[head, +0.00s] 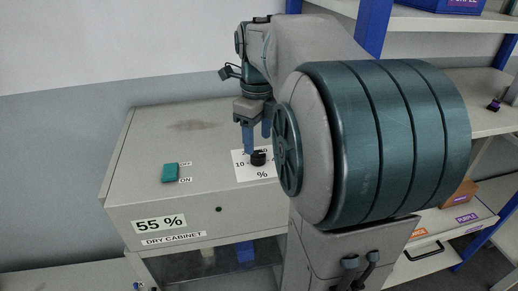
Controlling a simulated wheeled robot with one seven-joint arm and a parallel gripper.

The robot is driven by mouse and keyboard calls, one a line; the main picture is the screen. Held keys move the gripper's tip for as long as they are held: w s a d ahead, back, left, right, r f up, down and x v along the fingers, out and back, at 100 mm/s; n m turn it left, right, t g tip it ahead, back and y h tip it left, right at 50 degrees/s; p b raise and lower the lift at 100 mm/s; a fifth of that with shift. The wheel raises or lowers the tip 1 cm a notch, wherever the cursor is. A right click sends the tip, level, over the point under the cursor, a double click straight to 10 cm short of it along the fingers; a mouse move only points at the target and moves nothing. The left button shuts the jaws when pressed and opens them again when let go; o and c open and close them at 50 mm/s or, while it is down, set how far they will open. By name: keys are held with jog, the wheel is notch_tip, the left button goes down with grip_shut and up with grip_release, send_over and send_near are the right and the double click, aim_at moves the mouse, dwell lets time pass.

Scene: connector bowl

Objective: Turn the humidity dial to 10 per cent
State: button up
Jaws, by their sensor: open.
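The humidity dial (258,158) is a small black knob on a white scale plate (242,172) on top of the dry cabinet (125,190). A "10" and a "%" show on the plate; the rest of the scale is hidden by my arm or too small to read. My gripper (257,145) points down over the dial with its blue fingers apart. The left fingertip is close to the dial's left side; I cannot tell whether it touches. The right finger is partly hidden by my arm. The cabinet's front label (160,223) reads 55 %.
A teal switch (170,172) marked OFF and ON sits on the cabinet top, left of the dial. A shelf unit with blue posts (372,27) stands at the right, with a brown box (460,193) on it.

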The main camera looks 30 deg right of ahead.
aim_at(258, 154)
jog(key=shift+f, duration=2.15)
jog(key=c, duration=1)
jog(key=shift+o, duration=0.2)
jog(key=shift+d, duration=0.15)
